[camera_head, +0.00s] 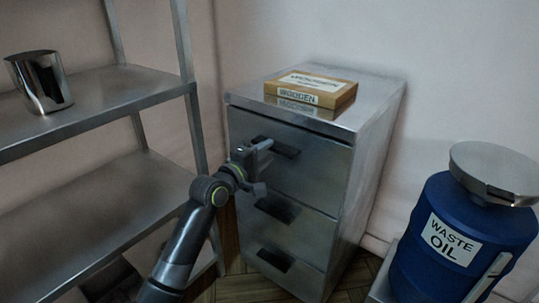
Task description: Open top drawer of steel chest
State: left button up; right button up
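The steel chest (376,140) stands against the back wall in the middle, with three drawers stacked in its front. The top drawer (322,165) looks shut, with a dark recessed handle (287,149). My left gripper (262,168) is in front of the top drawer's left half. Its fingers are apart, the upper one overlapping the handle's left end in the picture. Nothing shows between them. I cannot tell whether a finger touches the handle. The middle drawer (310,224) and bottom drawer (297,272) also look shut. My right gripper is out of view.
A box labelled WOODEN (336,99) lies on the chest top. Steel shelving (110,90) with a metal pot (40,82) stands close on the left. A blue WASTE OIL drum (415,225) with a metal dish (493,170) stands at the right. Some floor shows between chest and drum.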

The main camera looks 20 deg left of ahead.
pick_arm(q)
jog(key=shift+x, duration=1)
grip_shut()
